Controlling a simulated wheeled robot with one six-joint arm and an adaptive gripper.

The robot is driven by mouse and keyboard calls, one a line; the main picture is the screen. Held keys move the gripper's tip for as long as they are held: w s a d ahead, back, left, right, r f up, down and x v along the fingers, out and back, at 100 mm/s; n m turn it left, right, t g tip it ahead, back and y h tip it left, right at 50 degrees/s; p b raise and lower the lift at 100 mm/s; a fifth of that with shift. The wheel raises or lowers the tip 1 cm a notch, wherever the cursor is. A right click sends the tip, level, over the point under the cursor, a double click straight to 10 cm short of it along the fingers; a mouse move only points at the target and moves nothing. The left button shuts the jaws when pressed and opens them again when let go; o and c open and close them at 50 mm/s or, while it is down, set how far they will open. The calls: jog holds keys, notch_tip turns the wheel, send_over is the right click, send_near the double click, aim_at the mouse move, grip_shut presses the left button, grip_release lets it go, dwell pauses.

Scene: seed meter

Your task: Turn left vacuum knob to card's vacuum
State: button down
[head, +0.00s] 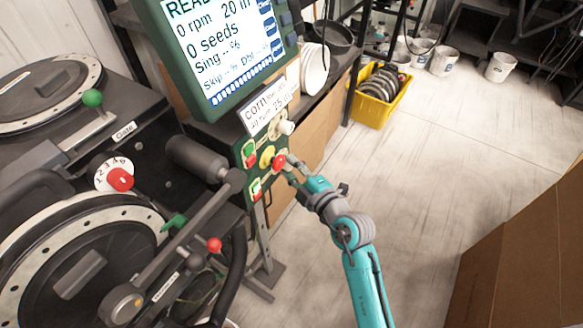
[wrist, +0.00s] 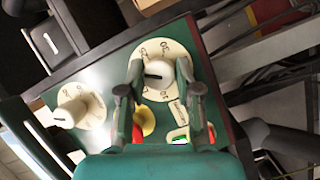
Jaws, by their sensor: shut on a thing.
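In the wrist view, a white knob (wrist: 157,76) with a dark pointer mark stands on a round white numbered dial (wrist: 178,49) on the green panel. My gripper (wrist: 159,70) has a finger on either side of this knob and is shut on it. A second white knob (wrist: 68,115) on its own dial is left of it, apart from the fingers. In the head view my gripper (head: 289,166) is at the panel's right edge, below a white knob (head: 287,127). The card (head: 268,107) headed "corn" is under the screen; its smaller print is hard to read.
The screen (head: 222,45) reads 0 rpm, 20 in (cut off) and 0 seeds. A seed meter (head: 150,212) stands left.

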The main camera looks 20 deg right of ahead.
jog(key=shift+w+d+r+m+g+y, duration=0.15)
jog(key=shift+m+g, duration=0.35)
jog(key=shift+m, duration=0.55)
jog(key=shift+s+a+r+m+g+y, duration=0.1)
jog(key=shift+m+g+y, duration=0.3)
jog(key=shift+m, duration=0.7)
jog(key=shift+w+d+r+m+g+y, duration=0.1)
jog(key=shift+m+g, duration=0.5)
jog(key=shift+m, duration=0.45)
jog(key=c, duration=0.8)
grip_release()
jog(key=shift+f, duration=0.15)
jog(key=v, duration=1.2)
